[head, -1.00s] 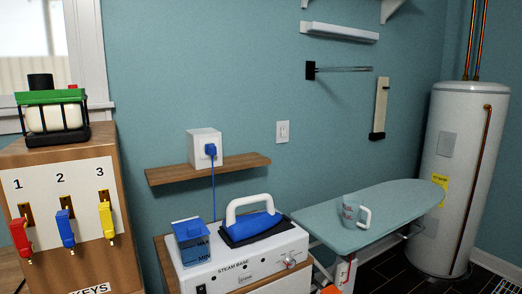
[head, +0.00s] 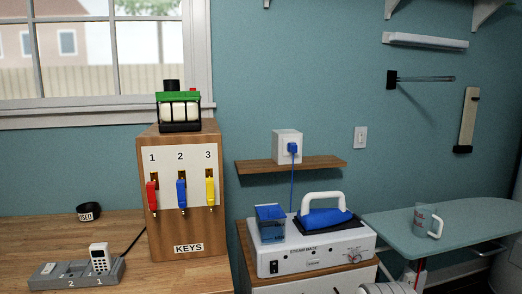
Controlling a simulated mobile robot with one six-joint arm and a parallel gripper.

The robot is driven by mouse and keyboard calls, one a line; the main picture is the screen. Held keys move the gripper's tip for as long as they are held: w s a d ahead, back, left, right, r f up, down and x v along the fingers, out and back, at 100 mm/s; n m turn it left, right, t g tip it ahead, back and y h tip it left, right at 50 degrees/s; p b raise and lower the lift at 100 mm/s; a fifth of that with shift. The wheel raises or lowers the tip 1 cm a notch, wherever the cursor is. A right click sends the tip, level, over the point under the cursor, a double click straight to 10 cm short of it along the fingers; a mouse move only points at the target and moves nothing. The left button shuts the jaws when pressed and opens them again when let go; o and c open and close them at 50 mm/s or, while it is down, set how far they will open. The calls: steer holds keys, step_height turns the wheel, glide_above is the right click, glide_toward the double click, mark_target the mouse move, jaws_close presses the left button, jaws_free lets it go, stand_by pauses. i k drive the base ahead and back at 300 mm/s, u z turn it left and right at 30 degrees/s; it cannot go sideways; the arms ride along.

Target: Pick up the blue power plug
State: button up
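The blue power plug (head: 293,149) sits in the front of a white outlet box (head: 287,145) on a wooden wall shelf (head: 255,164). A thin blue cord (head: 292,182) hangs from the plug down behind the steam base (head: 285,260). My gripper is not clearly seen; a white rounded piece (head: 385,288) at the bottom edge may be part of my arm, but I cannot tell.
A steam iron (head: 325,216) and blue water tank (head: 270,224) stand on the steam base below the shelf. A key box (head: 180,235) stands to the left. An ironing board (head: 460,232) with a mug (head: 424,219) is at right.

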mark_target(292, 147)
steer(key=i, duration=1)
steer(key=u, duration=0.05)
